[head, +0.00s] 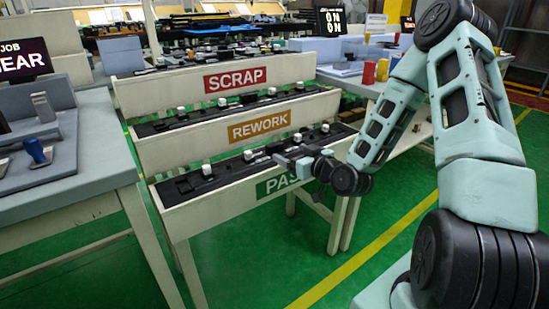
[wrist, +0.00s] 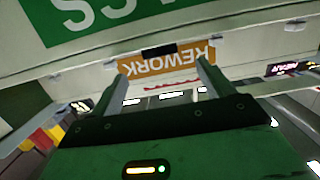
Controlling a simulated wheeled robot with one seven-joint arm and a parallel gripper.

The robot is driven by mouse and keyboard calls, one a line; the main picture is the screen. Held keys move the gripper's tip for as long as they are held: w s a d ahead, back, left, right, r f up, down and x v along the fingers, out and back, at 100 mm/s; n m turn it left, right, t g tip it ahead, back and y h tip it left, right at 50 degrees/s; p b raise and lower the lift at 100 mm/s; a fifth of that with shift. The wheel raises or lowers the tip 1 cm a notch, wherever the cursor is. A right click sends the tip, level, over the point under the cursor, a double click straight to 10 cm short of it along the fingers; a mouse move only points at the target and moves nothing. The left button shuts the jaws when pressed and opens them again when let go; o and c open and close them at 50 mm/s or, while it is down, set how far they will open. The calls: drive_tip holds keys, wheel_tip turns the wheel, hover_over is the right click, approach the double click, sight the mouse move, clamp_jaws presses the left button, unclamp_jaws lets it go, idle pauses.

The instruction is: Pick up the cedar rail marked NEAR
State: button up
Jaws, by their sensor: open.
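I cannot make out a cedar rail marked NEAR in either view. A dark screen (head: 24,60) at the left edge of the head view reads JOB and NEAR, partly cut off. My gripper (head: 282,160) is over the front trough labelled PASS (head: 225,191), with its fingers pointing left. In the wrist view, my gripper (wrist: 162,68) has its two fingers spread apart with nothing held between them. The PASS and REWORK labels show upside down beyond the fingers.
Behind the PASS trough rise the REWORK trough (head: 235,133) and the SCRAP trough (head: 220,86), each holding dark parts and small white pieces. Green floor (head: 270,255) is open in front.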

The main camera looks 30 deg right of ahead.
sight(277, 146)
drive_tip(key=w, duration=0.3)
drive_tip(key=w+f, duration=0.1)
drive_tip(key=w, duration=0.5)
drive_tip(key=shift+w+a+f+b, duration=0.15)
drive_tip(key=shift+w+f+b, duration=0.1)
drive_tip(key=shift+f+b, duration=0.05)
drive_tip(key=c, duration=1.3)
